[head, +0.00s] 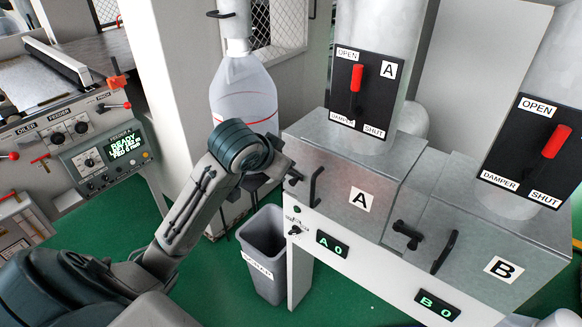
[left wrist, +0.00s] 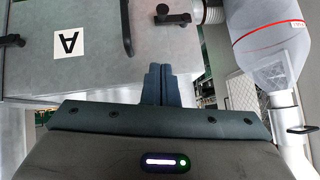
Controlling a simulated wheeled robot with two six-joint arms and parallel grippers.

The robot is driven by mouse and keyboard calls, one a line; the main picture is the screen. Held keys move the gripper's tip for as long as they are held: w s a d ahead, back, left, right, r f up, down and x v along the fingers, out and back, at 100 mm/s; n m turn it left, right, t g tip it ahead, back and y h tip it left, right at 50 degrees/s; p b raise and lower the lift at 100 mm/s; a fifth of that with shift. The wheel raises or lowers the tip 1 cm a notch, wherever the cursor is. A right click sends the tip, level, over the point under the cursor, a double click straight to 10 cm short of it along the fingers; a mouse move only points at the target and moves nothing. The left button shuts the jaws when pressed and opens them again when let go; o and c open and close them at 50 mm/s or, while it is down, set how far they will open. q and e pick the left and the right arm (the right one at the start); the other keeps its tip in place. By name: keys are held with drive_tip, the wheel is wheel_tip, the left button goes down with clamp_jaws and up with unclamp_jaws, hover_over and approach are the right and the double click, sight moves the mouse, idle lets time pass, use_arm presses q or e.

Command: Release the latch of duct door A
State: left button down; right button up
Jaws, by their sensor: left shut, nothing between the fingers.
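Duct door A (head: 340,185) is a grey metal box front with a white "A" label. Its black latch (head: 293,178) sits at the left edge, beside a black bar handle (head: 316,187). In the left wrist view, the latch (left wrist: 173,19) is at the top, with the handle (left wrist: 127,30) and label (left wrist: 68,43) to its left. My left gripper (left wrist: 158,72) is shut and empty, its fingertips apart from the latch and below it in that picture. In the head view, my wrist partly hides the gripper, left of the door. My right gripper is not seen.
A clear collection bag (head: 243,95) hangs behind my left wrist. A grey bin (head: 263,230) stands below. Damper plate A (head: 366,95) with its red lever is above the box. Door B (head: 470,240) is at the right. A feeder panel (head: 108,155) is at the left.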

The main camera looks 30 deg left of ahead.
use_arm(q)
drive_tip(key=shift+w+f, duration=0.1)
drive_tip(key=p, duration=0.3)
hover_over(297, 178)
drive_tip(key=s+d, duration=0.1)
drive_tip(key=s, duration=0.2)
wheel_tip(297, 178, down, 7)
drive_tip(key=f+p, duration=0.1)
drive_tip(key=f, duration=0.2)
drive_tip(key=shift+s+a+f+p, duration=0.2)
drive_tip(key=shift+a+f+p, duration=0.1)
drive_tip(key=shift+a+p, duration=0.1)
drive_tip(key=shift+w+f, duration=0.1)
drive_tip(key=shift+w, duration=0.1)
